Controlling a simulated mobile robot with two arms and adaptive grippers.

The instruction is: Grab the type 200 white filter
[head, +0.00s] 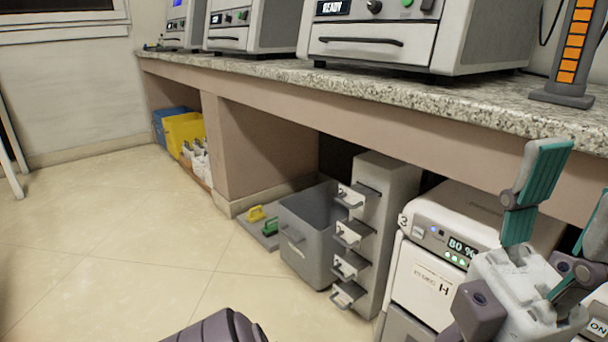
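A tall grey rack (382,210) stands on the floor under the counter. Several small white plates with grey handles stick out of its left side in a column, such as the top plate (350,195) and the bottom plate (347,294). I cannot tell whether any of these is the type 200 white filter; no "200" marking is readable. My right gripper (572,205) is raised at the right edge, its teal-padded fingers apart, with nothing seen between them. It is well to the right of the rack. My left gripper is out of view.
A grey open bin (305,250) stands left of the rack. White machines (432,275) are to its right, one showing 80 %. White bottles (197,165) and a yellow bin (184,131) are farther back. The granite counter (400,95) overhangs.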

